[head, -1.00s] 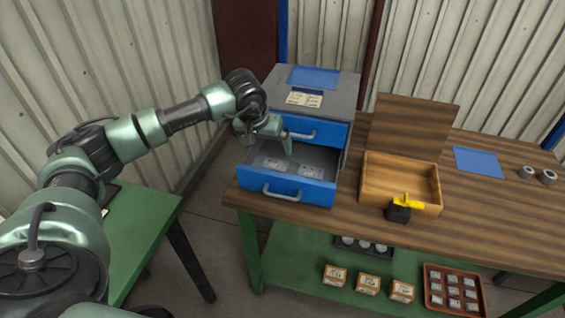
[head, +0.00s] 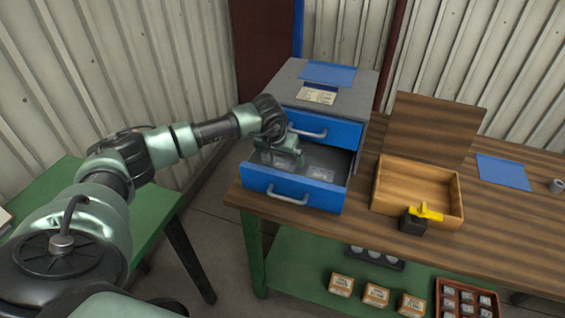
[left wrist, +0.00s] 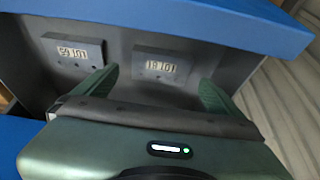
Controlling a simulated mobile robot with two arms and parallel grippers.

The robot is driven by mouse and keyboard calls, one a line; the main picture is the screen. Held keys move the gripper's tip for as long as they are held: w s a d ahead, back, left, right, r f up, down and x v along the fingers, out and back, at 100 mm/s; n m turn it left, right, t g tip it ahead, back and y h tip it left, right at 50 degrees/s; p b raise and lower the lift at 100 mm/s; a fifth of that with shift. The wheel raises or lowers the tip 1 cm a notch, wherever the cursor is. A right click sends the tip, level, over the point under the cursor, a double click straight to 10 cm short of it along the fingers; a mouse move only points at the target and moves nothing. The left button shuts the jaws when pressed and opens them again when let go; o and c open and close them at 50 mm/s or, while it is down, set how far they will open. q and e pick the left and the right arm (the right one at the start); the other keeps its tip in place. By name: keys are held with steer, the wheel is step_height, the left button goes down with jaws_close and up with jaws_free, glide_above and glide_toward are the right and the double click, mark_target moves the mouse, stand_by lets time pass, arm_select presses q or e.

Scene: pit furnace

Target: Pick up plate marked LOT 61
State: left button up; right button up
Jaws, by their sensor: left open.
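Two small grey plates lie in the open blue drawer (head: 283,187). In the left wrist view their marks are upside down. The plate that seems to read LOT 61 (left wrist: 166,65) lies ahead of my left gripper (left wrist: 158,78), between its two fingers in the picture. The other plate (left wrist: 72,51), its mark ending in what looks like 65, lies outside the fingers. In the head view my left gripper (head: 280,158) is low over the drawer's left part, open and empty, and largely hides the plate there. The other plate shows to its right (head: 320,173). My right gripper is not in view.
The drawer walls and front stand close around the gripper. A closed drawer (head: 325,128) is above. On the bench are a wooden box (head: 392,207) with raised lid, a black block with a yellow handle (head: 414,221) and a blue sheet (head: 502,172). Small boxes (head: 376,295) stand below.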

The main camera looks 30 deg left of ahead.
arm_select(q)
steer(key=shift+x, duration=1.15)
steer(key=shift+w+r, duration=0.1)
steer(key=c, duration=1.7)
